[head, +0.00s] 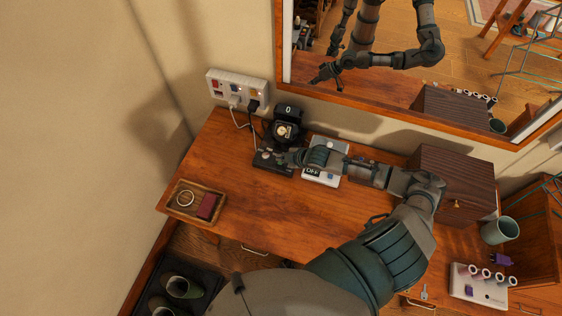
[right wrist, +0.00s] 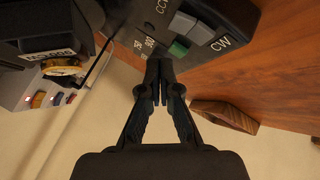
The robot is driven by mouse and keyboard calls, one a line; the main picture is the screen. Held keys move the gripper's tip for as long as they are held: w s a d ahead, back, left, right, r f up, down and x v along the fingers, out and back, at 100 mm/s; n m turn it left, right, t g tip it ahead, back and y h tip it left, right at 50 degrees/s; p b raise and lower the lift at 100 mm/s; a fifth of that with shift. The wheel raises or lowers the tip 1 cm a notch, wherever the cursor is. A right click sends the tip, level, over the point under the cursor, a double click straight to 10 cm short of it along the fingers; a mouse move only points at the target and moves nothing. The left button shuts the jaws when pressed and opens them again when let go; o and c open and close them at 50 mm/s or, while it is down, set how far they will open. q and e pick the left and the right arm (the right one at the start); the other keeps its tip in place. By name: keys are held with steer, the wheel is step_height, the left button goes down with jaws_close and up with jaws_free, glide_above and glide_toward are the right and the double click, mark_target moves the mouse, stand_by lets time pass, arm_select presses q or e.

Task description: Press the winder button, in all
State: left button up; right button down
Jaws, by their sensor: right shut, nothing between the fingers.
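The black watch winder (head: 286,122) stands at the back of the wooden desk, holding a watch; the watch also shows in the right wrist view (right wrist: 62,69). In front of it lies a dark control panel (head: 268,165). In the right wrist view the panel (right wrist: 228,22) carries grey buttons (right wrist: 182,24), a green button (right wrist: 179,50) and lettering including "CW". My right gripper (head: 281,158) is shut and empty, its fingertips (right wrist: 158,68) close to the green button's edge. I cannot tell whether they touch the panel. My left gripper is not directly in view.
A white device marked "OFF" (head: 318,176) lies under my right forearm. A wall power strip (head: 237,87) is behind left, with cables running down. A wooden tray (head: 179,209) sits left, a brown box (head: 452,170) right. A mirror hangs behind. The front-left desk is clear.

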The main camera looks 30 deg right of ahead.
steer(key=shift+a+r, duration=0.1)
steer(key=shift+a, duration=0.15)
steer(key=shift+d+f, duration=0.25)
steer(key=shift+f, duration=0.2)
steer(key=shift+a, duration=0.1)
stand_by(0.4)
